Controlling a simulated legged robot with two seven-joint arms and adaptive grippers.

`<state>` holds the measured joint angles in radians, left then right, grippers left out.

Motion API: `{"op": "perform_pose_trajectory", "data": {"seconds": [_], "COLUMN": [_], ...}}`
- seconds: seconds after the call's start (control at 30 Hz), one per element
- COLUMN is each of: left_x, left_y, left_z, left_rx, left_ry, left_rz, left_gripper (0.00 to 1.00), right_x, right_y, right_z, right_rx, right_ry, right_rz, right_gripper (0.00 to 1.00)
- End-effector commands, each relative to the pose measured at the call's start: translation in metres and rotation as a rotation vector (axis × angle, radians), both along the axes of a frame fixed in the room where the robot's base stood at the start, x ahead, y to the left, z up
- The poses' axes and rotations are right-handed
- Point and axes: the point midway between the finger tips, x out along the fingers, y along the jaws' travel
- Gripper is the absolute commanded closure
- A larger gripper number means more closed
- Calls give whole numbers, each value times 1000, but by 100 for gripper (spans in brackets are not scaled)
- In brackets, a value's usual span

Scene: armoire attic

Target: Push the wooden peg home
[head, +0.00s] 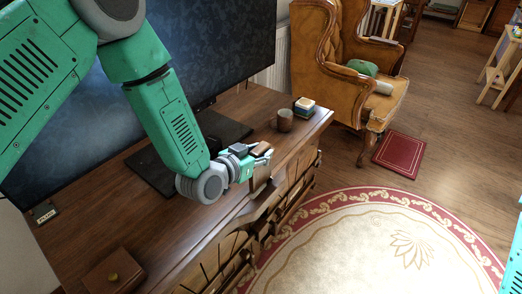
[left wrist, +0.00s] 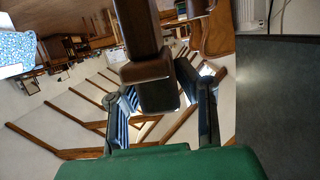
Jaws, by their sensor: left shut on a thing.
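My left gripper (head: 264,157) is over the front edge of the wooden cabinet top (head: 235,107), towards its right end. It is shut on a dark brown wooden piece, which looks like the wooden peg (head: 262,170). In the left wrist view the peg (left wrist: 148,80) shows as a thick block with a narrower shaft running up out of the picture, and the two fingers (left wrist: 165,112) stand on either side of it. I cannot tell from these views whether the peg sits in a hole. My right gripper is out of view.
A brown cup (head: 285,120) and a small stack of blocks or books (head: 304,107) stand right of the gripper. A large dark screen (head: 225,45) stands behind. A wooden box with a knob (head: 113,278) is at lower left. An armchair (head: 325,65) stands beyond.

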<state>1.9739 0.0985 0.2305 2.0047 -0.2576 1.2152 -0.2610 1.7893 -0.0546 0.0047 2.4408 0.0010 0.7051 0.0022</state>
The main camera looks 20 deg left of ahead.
Motion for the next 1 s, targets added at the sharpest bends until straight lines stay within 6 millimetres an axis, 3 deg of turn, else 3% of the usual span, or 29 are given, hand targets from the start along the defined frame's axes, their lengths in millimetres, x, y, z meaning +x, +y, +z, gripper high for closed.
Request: {"op": "perform_pose_trajectory", "data": {"seconds": [1.0], "left_x": [0], "left_y": [0], "left_z": [-16], "left_rx": [-1], "left_ry": [-2], "left_rz": [0], "left_gripper": [100], "right_x": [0], "right_y": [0], "right_z": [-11], "right_rx": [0], "right_ry": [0], "right_rz": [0], "right_gripper": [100]}}
